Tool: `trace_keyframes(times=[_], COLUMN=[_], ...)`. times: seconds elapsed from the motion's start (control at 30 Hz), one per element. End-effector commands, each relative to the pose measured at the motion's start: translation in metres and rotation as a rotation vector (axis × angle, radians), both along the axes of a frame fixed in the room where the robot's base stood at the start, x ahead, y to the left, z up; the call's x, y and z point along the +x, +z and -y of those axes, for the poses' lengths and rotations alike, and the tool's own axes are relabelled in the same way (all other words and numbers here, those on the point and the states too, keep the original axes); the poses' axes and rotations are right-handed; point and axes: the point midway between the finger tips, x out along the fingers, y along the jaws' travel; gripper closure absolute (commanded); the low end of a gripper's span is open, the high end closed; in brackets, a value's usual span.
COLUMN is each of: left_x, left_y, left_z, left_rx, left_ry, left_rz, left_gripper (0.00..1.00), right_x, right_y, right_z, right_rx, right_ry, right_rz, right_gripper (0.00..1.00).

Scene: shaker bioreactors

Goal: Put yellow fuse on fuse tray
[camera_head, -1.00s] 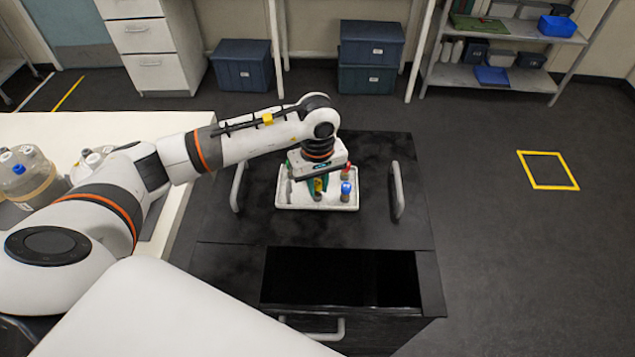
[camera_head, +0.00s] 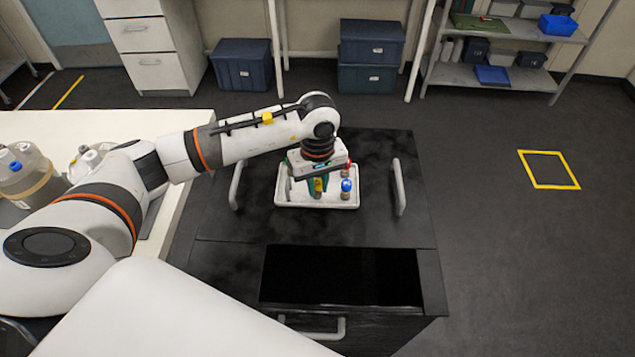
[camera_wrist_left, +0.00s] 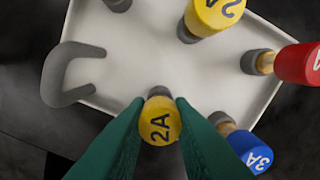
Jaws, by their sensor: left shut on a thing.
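My left gripper (camera_head: 318,186) is shut on a yellow fuse marked 2A (camera_wrist_left: 160,122), over the white fuse tray (camera_head: 283,199). The held fuse looks upright, with its grey end toward the tray. I cannot tell whether it touches the tray floor. A blue fuse marked 3A (camera_head: 346,186) stands in the tray just right of the gripper and close to it. In the left wrist view another yellow fuse (camera_wrist_left: 212,14) and a red fuse (camera_wrist_left: 300,64) stand in the tray (camera_wrist_left: 150,50). My right gripper is not in view.
The tray lies on a black cart top (camera_head: 370,225) between two grey handles (camera_head: 237,186) (camera_head: 399,187). An open dark recess (camera_head: 340,276) is in front. A pale bench (camera_head: 120,124) with bottles stands at left. A grey curved piece (camera_wrist_left: 65,75) overlaps the tray edge.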

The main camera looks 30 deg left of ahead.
Motion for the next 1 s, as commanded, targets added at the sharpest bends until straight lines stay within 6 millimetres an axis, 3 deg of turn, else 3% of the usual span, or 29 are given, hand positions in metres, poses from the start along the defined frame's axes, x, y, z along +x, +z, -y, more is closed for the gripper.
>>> trace_keyframes(times=[0.1,0.13,0.27,0.67,1.0], left_x=[0.0,0.0,0.0,0.001,0.001], left_y=[0.0,0.0,0.0,0.009,0.076], left_z=[0.0,0.0,0.0,0.0,0.0], left_rx=[0.0,0.0,0.0,-0.001,0.0], left_ry=[0.0,0.0,0.0,0.0,0.0], left_rz=[0.0,0.0,0.0,0.003,0.006], left_gripper=[1.0,0.75,0.54,0.54,0.54], right_x=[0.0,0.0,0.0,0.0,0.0], right_y=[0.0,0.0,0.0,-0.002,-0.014], right_z=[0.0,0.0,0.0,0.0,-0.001], right_rx=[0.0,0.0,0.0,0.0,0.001], right_ry=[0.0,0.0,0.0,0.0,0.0], right_rz=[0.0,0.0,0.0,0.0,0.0], right_gripper=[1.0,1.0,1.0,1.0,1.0])
